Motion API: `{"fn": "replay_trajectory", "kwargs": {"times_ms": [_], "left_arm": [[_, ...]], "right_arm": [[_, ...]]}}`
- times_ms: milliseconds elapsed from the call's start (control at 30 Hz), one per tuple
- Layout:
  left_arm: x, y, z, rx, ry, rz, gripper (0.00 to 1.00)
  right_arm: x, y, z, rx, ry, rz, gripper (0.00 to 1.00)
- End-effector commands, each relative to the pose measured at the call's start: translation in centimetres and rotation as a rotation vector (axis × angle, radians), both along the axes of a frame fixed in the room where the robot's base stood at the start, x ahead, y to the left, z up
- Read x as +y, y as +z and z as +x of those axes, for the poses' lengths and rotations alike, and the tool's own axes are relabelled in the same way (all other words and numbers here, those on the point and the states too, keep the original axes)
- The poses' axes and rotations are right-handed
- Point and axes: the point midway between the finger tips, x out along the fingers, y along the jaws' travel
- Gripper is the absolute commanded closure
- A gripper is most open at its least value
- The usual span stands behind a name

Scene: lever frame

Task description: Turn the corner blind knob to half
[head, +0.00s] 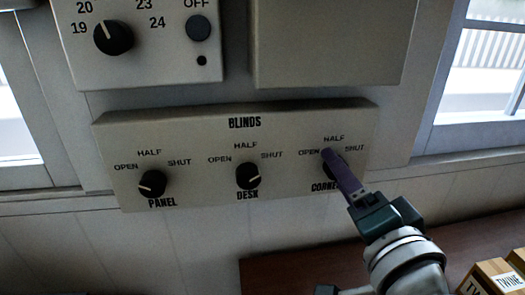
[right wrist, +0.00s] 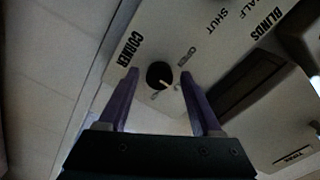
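The blinds panel (head: 200,195) has three black knobs, marked panel, desk and corner. The corner knob (right wrist: 155,72) is at the right end and is mostly hidden behind my gripper in the head view. In the right wrist view it sits between the purple fingers, with a gap visible on each side. Its pale pointer mark slants to the lower right there; I cannot tell which setting it marks. My right gripper (head: 328,153) is open at the corner knob, and it also shows in the right wrist view (right wrist: 158,74). My left gripper is not in view.
The desk knob (head: 248,176) and panel knob (head: 152,183) are to the left. A dial box (head: 140,60) and a plain box (head: 330,40) are above. A brown table (head: 285,272) with cartons (head: 490,277) is at lower right. Windows flank the panel.

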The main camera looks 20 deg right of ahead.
Motion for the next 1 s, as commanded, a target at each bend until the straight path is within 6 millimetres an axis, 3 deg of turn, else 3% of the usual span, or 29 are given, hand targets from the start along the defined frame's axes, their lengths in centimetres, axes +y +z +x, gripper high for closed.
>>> {"fn": "replay_trajectory", "kwargs": {"times_ms": [367, 800, 1000], "left_arm": [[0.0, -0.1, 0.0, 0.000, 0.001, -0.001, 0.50], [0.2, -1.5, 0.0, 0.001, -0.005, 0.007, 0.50], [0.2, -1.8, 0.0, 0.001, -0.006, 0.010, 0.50]], "right_arm": [[0.1, -0.2, -0.6, 0.002, 0.000, 0.000, 0.28], [1.9, -0.3, -8.0, 0.004, 0.000, 0.000, 0.28], [2.3, -0.1, -9.5, 0.000, 0.000, 0.000, 0.28]]}}
